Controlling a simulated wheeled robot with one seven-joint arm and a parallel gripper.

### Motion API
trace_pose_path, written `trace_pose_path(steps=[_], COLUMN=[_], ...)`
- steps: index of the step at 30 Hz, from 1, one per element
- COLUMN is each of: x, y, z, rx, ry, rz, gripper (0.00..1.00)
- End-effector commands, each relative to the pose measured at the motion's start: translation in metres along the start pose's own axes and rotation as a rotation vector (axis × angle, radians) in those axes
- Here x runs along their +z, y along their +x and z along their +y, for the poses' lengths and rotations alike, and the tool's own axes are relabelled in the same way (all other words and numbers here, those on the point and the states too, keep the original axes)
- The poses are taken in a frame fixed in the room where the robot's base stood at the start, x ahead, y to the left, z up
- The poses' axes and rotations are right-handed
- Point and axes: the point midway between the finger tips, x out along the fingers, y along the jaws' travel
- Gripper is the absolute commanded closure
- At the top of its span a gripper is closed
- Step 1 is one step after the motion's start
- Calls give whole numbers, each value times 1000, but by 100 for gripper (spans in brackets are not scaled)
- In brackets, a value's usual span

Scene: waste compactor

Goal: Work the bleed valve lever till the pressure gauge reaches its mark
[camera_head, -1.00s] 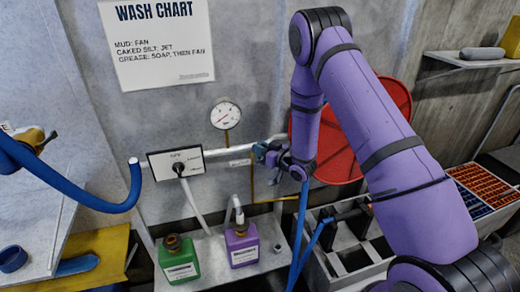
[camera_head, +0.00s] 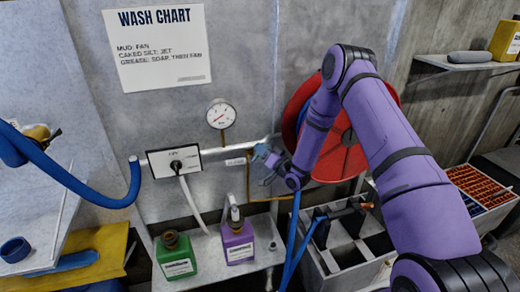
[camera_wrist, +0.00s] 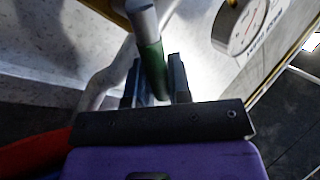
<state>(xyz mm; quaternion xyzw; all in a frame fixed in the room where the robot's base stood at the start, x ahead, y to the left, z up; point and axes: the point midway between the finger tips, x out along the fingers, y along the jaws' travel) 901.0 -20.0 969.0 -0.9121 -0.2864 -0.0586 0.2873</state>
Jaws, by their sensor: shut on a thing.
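The pressure gauge (camera_head: 221,114) is a round white dial on the wall above the pipe. Its thin needle is too small to read for certain; part of the dial also shows in the wrist view (camera_wrist: 247,27). The bleed valve lever (camera_wrist: 153,68) has a green grip on a pale metal end and stands between my fingers in the wrist view. My gripper (camera_wrist: 155,82) is shut on this grip. In the head view my gripper (camera_head: 264,158) is at the pipe, right of and below the gauge. It hides most of the lever there.
A green bottle (camera_head: 177,257) and a purple bottle (camera_head: 238,243) stand on the shelf below. A red hose reel (camera_head: 343,150) is behind my arm. A grey divided bin (camera_head: 345,270) stands below right.

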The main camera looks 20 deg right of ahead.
Motion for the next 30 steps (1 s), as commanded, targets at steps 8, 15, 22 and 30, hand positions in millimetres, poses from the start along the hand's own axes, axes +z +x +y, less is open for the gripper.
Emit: trace_pose_path(steps=[8, 15, 22, 30], x=[0, 1, 1, 1], y=[-2, -2, -2, -14], z=[2, 2, 1, 2], rx=[0, 0, 0, 2], ry=[22, 22, 21, 22], rz=[14, 13, 13, 11], gripper=[100, 100, 71, 71])
